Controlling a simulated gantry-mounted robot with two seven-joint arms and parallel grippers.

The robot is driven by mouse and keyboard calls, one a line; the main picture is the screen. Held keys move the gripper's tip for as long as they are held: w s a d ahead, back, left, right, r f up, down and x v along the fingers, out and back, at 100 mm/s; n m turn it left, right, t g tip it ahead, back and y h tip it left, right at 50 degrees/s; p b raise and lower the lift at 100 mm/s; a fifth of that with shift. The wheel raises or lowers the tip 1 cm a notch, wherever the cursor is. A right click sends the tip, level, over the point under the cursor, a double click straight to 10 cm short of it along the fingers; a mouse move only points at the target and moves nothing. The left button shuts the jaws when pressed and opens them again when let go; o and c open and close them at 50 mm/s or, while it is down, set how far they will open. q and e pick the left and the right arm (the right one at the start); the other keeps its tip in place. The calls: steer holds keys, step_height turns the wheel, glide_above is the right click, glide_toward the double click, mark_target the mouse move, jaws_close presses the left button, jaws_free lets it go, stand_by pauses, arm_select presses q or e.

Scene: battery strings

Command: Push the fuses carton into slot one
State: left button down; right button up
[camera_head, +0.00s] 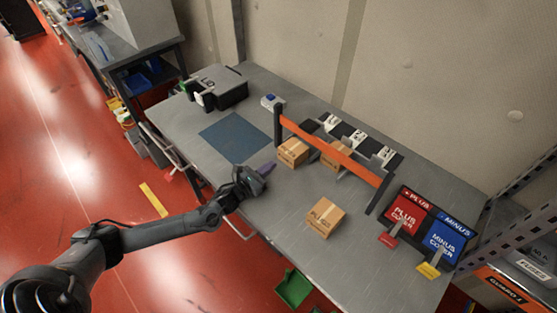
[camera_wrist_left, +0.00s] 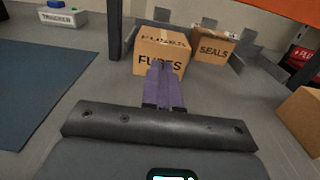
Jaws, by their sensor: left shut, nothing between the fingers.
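The fuses carton (camera_head: 293,152) is a small brown box standing near the left post of the orange-barred rack. In the left wrist view the fuses carton (camera_wrist_left: 148,59) shows its printed face straight ahead. My left gripper (camera_head: 268,168) is shut and empty, low over the table in front of the carton. In the left wrist view its purple fingers (camera_wrist_left: 163,72) overlap the carton's lower face; I cannot tell whether they touch. White numbered tags (camera_head: 331,123) mark the slots behind the bar. The carton partly hides the leftmost slot. My right gripper is not in view.
The orange bar (camera_head: 335,147) spans the slots. The seals carton (camera_wrist_left: 212,46) stands to the right of the fuses carton. Another carton (camera_head: 325,217) sits nearer the table's front. Red and blue covers (camera_head: 405,214) stand at right. A blue mat (camera_head: 235,137) lies flat at left.

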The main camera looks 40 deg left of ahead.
mark_target(285, 155)
arm_select(q)
steer(key=shift+w+d, duration=0.2)
steer(key=shift+w, duration=2.25)
